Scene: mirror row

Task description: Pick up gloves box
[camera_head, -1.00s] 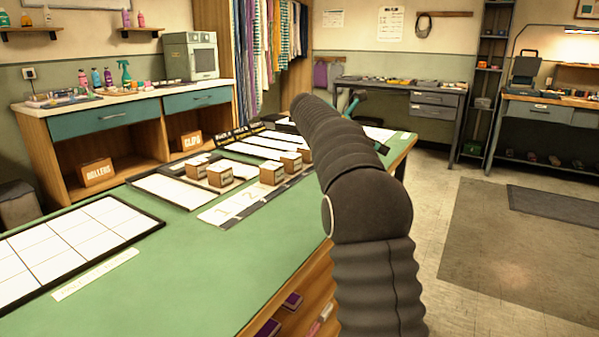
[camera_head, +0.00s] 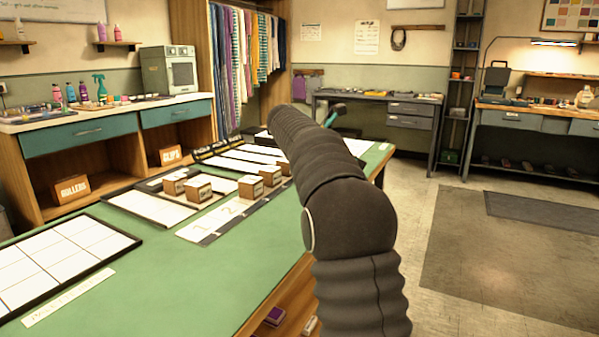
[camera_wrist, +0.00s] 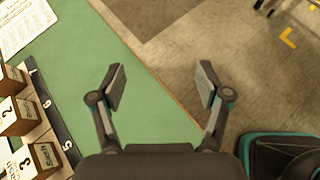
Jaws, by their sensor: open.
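Several small brown boxes with white tops stand on the green table (camera_head: 150,285). They include a front box (camera_head: 198,189) and a box (camera_head: 250,188) by the numbered strip (camera_head: 205,231). I cannot read which one is the gloves box. In the wrist view, several boxes show at the left edge, one of them a box (camera_wrist: 42,158) beside the number strip (camera_wrist: 62,140). My gripper (camera_wrist: 161,85) is open and empty above the table's edge, to the right of these boxes. In the head view my arm hides most of the gripper.
A rollers box (camera_head: 72,189) and a clips box (camera_head: 170,155) sit in the shelf at left. A white-celled tray (camera_head: 60,262) lies at the table's near left. A dark and teal object (camera_wrist: 285,155) shows at lower right in the wrist view. Floor right of the table is clear.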

